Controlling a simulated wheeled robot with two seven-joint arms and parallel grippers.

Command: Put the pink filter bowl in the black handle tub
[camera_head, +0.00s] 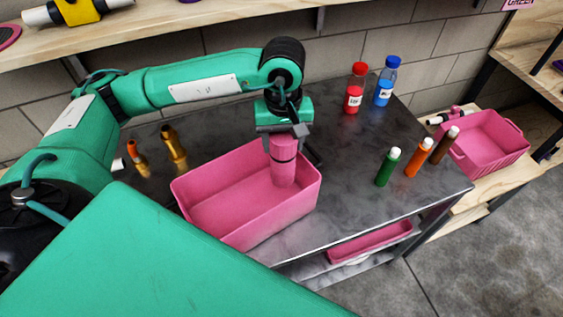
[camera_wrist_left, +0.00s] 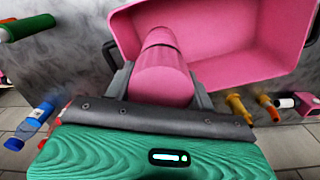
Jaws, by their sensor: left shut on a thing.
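The pink filter bowl (camera_head: 283,172) is a pink cylinder with a dark band. My left gripper (camera_head: 284,134) is shut on its upper end and holds it upright. The bowl also shows between the fingers in the left wrist view (camera_wrist_left: 163,70). The black handle tub (camera_head: 215,213) is a pink open box with dark handles on its ends, standing on the dark table. The bowl's lower end appears inside the tub, near its far right corner. I cannot tell whether it touches the tub floor. The tub also shows in the left wrist view (camera_wrist_left: 270,35). My right gripper is not in view.
Red (camera_head: 354,92) and blue (camera_head: 386,85) bottles stand at the table's back. Green (camera_head: 387,167), orange (camera_head: 417,160) and brown (camera_head: 444,146) bottles stand right of the tub. Brass fittings (camera_head: 173,146) stand left. Another pink tub (camera_head: 489,145) is on the right shelf.

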